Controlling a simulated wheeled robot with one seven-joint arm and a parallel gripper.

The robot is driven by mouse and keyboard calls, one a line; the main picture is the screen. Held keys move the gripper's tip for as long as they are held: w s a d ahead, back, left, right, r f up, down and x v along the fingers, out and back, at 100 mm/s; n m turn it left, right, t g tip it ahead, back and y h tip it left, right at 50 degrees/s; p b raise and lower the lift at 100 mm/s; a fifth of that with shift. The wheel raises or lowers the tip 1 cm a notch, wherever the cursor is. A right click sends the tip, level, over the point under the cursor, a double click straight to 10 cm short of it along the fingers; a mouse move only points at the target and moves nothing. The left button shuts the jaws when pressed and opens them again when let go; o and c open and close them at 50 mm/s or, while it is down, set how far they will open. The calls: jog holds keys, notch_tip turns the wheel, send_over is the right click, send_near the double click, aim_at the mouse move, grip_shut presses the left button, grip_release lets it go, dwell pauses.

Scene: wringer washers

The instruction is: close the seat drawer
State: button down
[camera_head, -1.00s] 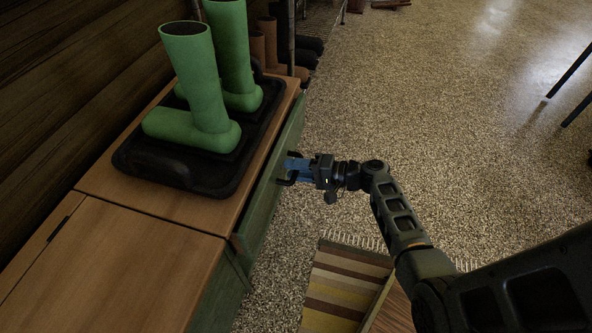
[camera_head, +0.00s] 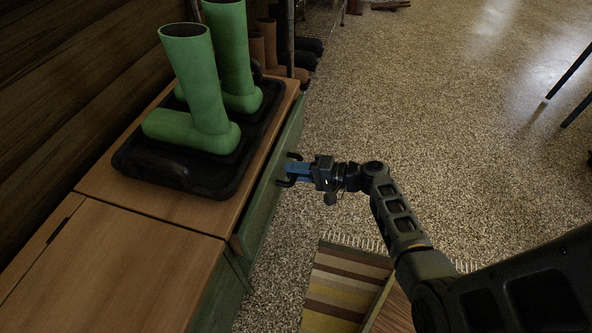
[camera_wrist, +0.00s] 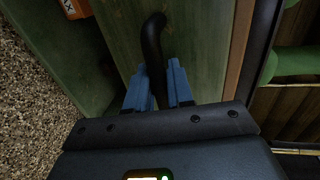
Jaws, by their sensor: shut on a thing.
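The seat drawer has a green front (camera_head: 269,190) on the right side of a wooden bench (camera_head: 175,205). Its front stands a little out from the bench edge, with a narrow dark gap showing. A black bar handle (camera_wrist: 153,42) is fixed to this front. My gripper (camera_head: 291,171) is at the handle, and its blue fingers (camera_wrist: 158,88) sit on either side of the bar, shut on it. The fingers and the gripper body hide part of the handle.
A black tray (camera_head: 135,165) with green boots (camera_head: 198,95) stands on the bench top. A striped rug (camera_head: 335,290) lies on the floor below my arm. Brown boots (camera_head: 272,45) stand behind the bench. The speckled floor (camera_head: 440,120) to the right is mostly clear.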

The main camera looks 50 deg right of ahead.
aim_at(282, 167)
jog(key=x, duration=0.2)
jog(key=b+x, duration=0.1)
jog(key=x, duration=0.1)
jog(key=shift+r, duration=0.3)
jog(key=shift+w+a+r, duration=0.1)
jog(key=shift+w, duration=0.35)
jog(key=c, duration=1.1)
grip_release()
jog(key=shift+w, duration=0.1)
jog(key=shift+c, duration=0.2)
jog(key=shift+r, duration=0.1)
jog(key=p+v, duration=0.2)
jog(key=v, duration=0.6)
jog(key=shift+a, duration=0.15)
